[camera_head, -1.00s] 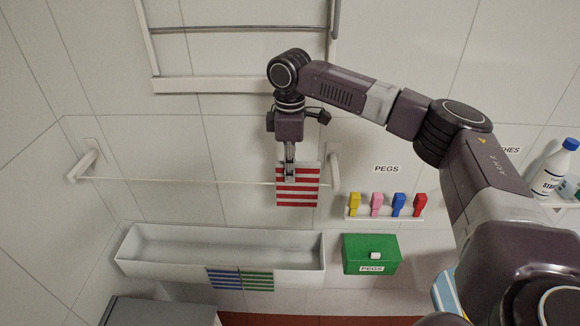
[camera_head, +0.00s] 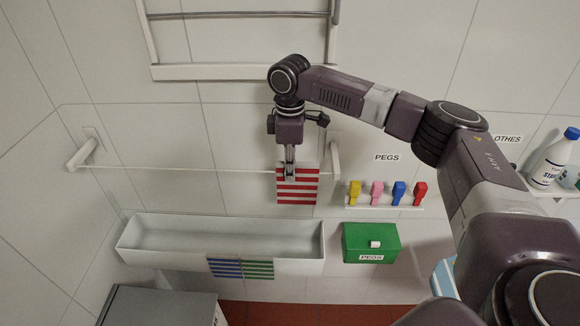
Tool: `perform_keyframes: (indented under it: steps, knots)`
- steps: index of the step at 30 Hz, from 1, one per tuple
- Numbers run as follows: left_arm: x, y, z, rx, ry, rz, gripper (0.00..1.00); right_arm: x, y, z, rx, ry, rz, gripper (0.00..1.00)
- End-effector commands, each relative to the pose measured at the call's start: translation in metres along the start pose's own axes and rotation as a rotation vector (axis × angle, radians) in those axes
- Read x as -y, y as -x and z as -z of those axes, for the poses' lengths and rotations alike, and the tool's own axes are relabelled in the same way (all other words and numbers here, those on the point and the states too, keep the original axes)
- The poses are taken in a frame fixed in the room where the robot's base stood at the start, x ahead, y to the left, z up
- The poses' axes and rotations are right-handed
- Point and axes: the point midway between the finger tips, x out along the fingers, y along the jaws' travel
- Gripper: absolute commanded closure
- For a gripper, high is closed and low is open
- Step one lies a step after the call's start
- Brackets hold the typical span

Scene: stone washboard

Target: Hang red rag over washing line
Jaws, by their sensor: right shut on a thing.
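The red and white striped rag (camera_head: 298,192) hangs upright at the right end of the washing line (camera_head: 190,170). The line runs level between two white wall brackets. My right gripper (camera_head: 290,174) points down and is shut on the upper part of the rag, at about the line's height. The rag shows in front of the line's right end; whether it is folded over the line or only in front of it I cannot tell. My left gripper is not in view.
A white trough (camera_head: 170,255) stands below the line, with a blue striped rag (camera_head: 225,268) and a green striped rag (camera_head: 259,269) over its front. Coloured pegs (camera_head: 377,193) stand on a rail at right, above a green peg box (camera_head: 371,243). A white rack (camera_head: 240,71) is above.

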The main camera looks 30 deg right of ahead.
Motion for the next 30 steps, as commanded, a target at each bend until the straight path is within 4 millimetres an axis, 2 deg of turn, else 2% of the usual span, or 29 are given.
perform_keyframes:
  steps: [16,30]
  knots:
    - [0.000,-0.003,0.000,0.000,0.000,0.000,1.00,0.000,-0.022,0.000,0.000,0.001,0.000,1.00]
    - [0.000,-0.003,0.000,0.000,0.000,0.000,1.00,0.000,-0.025,0.000,0.000,0.000,0.000,1.00]
